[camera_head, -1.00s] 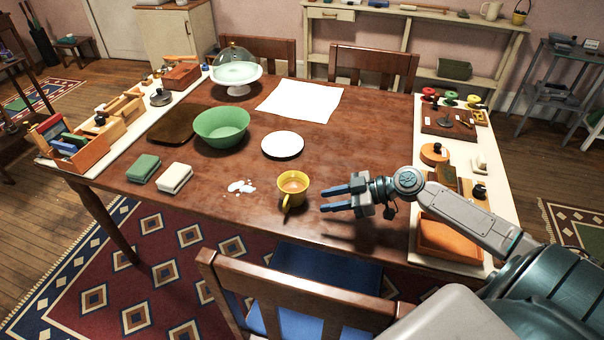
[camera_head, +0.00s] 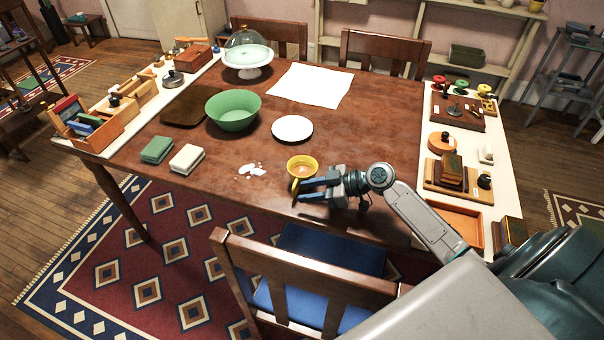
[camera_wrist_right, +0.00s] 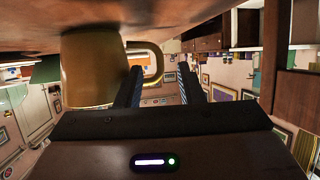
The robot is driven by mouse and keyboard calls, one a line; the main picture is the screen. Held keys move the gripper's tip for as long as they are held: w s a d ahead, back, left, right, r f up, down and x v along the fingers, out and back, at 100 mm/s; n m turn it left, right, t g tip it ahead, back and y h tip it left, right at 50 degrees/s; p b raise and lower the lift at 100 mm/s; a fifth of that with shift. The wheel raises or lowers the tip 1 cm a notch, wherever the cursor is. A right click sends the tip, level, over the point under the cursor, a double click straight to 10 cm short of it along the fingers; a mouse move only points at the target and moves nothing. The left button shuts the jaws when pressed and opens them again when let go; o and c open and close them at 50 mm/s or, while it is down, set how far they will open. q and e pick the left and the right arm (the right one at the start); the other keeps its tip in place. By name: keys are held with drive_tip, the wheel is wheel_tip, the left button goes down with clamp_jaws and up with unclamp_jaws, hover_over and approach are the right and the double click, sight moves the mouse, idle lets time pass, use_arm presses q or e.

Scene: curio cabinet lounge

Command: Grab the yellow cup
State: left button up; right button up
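The yellow cup (camera_head: 302,162) stands upright near the table's front edge, with brownish liquid inside. In the right wrist view, where the table surface is at the top, the cup (camera_wrist_right: 92,68) fills the left side and its handle reaches right. My right gripper (camera_head: 303,190) is at the handle side of the cup, close to the tabletop. In the wrist view my right gripper (camera_wrist_right: 158,85) is open, with the handle between its two fingers. I cannot tell whether a finger touches the cup. My left gripper is not in view.
A white spill (camera_head: 252,169) lies left of the cup. A white plate (camera_head: 292,129) and green bowl (camera_head: 233,112) stand farther back. Green and cream boxes lie left. A chair (camera_head: 310,275) stands at the table's front. An orange tray (camera_head: 455,222) is at right.

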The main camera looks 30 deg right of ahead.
drive_tip(key=shift+x, duration=1.25)
clamp_jaws()
drive_tip(key=shift+r, duration=0.15)
